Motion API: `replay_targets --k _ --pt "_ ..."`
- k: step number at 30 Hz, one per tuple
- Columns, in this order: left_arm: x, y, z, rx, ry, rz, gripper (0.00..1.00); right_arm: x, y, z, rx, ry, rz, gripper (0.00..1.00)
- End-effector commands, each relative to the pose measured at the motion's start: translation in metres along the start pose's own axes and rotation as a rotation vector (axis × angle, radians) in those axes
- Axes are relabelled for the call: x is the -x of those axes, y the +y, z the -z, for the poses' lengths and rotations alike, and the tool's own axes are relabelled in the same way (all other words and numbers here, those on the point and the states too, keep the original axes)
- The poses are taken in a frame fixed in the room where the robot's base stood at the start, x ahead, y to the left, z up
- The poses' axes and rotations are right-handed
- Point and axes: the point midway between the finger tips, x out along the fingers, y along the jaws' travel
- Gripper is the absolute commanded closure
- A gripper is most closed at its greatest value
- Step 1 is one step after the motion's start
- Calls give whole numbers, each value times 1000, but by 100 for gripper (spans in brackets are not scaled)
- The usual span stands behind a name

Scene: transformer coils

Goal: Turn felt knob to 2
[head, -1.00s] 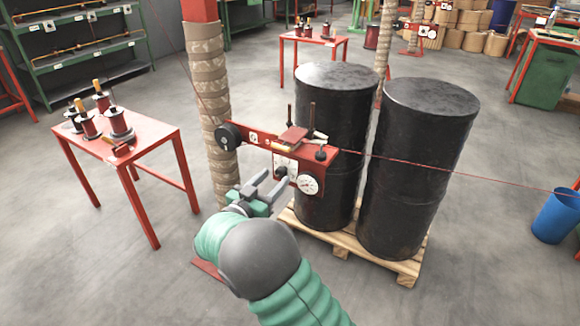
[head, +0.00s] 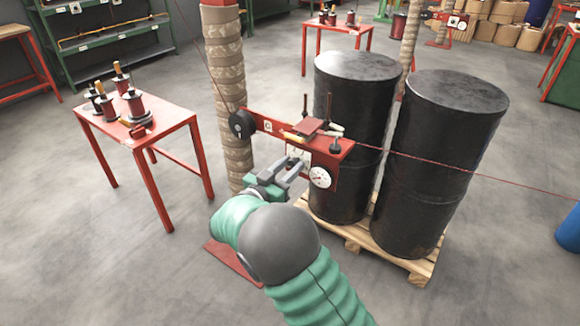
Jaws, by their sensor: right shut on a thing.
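The red tensioner bracket (head: 270,127) is mounted on the wrapped column, with a black wheel (head: 242,124) at its left end. A pale dial plate (head: 305,157) sits on its front face, left of a round white gauge (head: 320,177). My right gripper (head: 298,163) reaches from below and is shut on the felt knob in front of that plate. Its fingers cover the knob, so its pointer and setting cannot be read. My left gripper is out of view.
A thin red wire (head: 440,163) runs from the bracket to the right. Two black drums (head: 445,150) on a wooden pallet (head: 420,266) stand close behind and right. A red table (head: 165,120) with spools stands left. Floor in front is clear.

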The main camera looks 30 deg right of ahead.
Motion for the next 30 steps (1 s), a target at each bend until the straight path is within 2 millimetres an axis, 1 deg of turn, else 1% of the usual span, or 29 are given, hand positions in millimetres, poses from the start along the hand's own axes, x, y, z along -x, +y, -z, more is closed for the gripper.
replay_targets --k 8,14,20,30 --pt "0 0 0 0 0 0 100 0 1 -1 -16 -2 -1 100" --pt "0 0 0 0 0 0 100 0 1 -2 -89 -3 0 100" --pt "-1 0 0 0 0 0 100 0 2 -2 -231 -3 -1 100" --pt "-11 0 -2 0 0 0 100 0 2 -5 -551 -5 0 100"
